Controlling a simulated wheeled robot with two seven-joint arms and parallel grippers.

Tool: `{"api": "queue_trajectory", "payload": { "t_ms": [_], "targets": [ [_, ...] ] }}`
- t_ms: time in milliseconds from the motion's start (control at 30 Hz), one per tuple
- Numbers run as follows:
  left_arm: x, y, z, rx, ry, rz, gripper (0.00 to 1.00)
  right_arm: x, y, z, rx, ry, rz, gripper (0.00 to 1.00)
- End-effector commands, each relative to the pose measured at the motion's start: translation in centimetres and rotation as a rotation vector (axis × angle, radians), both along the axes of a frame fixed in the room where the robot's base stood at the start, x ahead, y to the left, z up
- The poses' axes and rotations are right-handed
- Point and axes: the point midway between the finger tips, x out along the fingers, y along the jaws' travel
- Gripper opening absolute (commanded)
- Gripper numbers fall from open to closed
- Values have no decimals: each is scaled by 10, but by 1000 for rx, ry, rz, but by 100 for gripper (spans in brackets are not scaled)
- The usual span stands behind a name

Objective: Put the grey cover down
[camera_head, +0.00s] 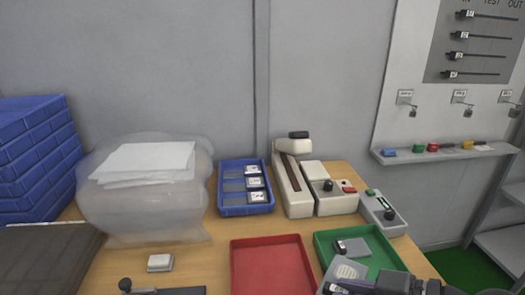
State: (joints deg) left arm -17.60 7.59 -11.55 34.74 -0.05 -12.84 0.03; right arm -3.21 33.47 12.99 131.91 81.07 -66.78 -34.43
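A light grey and beige tester (335,202) stands at the back of the wooden table. A long, pale grey part with a brown strip and a black end (292,180) stands raised at its left side; it looks like the cover, but I cannot be sure. Dark grey parts of my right arm and gripper (385,284) come in at the bottom right, over the front of the green tray. A pale ribbed piece (345,271) shows beside them; I cannot tell whether it is held. The fingertips are not clear. My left gripper is not in view.
A blue bin (221,201) holds several small devices. A red tray (235,270) is empty; a green tray (325,243) holds a grey device (352,247). A small white block (160,262) and a dark knobbed fixture (165,291) are at front left. A plastic bag (140,222) fills the back left.

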Motion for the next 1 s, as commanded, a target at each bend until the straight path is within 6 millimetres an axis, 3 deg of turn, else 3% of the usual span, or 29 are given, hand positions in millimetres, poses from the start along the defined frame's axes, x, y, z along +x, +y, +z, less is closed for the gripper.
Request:
{"api": "queue_trajectory", "payload": {
  "t_ms": [167,267,500,700,1000],
  "targets": [
    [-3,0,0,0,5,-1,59,2,-2,-2,1,1,-19,0],
    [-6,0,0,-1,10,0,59,13,-12,-15,0,4,-124,0],
    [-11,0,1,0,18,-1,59,55,-67,-58,-7,-1,-589,0],
    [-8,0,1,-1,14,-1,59,72,-101,-73,-8,-5,-828,0],
    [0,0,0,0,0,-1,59,74,-108,-76,-2,-2,-871,0]
  ]
}}
